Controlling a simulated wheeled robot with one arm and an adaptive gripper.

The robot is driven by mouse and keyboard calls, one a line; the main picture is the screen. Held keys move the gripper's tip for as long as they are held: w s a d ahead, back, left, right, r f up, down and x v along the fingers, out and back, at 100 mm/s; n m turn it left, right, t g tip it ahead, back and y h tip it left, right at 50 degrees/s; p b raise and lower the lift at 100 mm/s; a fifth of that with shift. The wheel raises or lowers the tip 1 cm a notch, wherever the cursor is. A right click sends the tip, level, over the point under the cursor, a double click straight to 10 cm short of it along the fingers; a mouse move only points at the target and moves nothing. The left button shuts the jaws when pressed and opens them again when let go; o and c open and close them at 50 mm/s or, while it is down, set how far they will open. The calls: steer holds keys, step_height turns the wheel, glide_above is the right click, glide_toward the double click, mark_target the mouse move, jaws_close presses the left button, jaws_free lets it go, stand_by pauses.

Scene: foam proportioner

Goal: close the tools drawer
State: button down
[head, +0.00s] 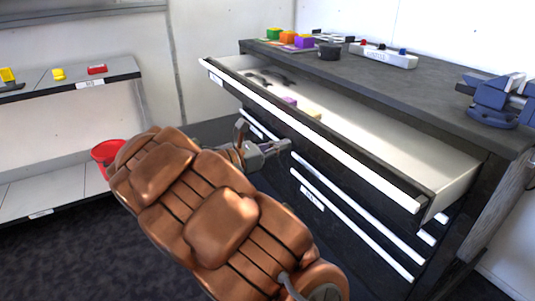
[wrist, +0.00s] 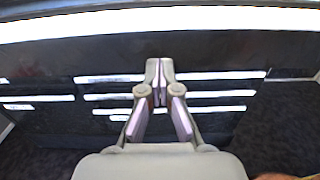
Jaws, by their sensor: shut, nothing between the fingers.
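The top drawer (head: 375,135) of the dark cabinet is pulled well out, and I cannot read a label on it. Its front carries a long white strip (head: 310,130); a white band also crosses the top of the wrist view (wrist: 160,20). Inside lie dark tool-like items (head: 268,79), a purple block (head: 290,100) and a yellow block (head: 311,114). My gripper (head: 288,145) is shut and empty, in front of the cabinet and beside the open drawer's front, seemingly below its strip. In the wrist view its fingertips (wrist: 160,66) point at the dark lower fronts. Contact is not visible.
Lower drawers (head: 350,222) with white strips look shut. The worktop (head: 400,82) holds coloured blocks, a dark round item, a switch strip (head: 383,54) and a blue vise (head: 497,100). A shelf (head: 70,80) and red bucket (head: 108,153) stand left.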

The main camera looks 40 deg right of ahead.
mark_target(301, 139)
steer(key=d, duration=0.2)
steer(key=d+b, duration=0.1)
steer(key=d, duration=0.3)
steer(key=shift+s, duration=0.3)
steer(key=shift+d, duration=0.15)
steer(key=shift+r, duration=0.1)
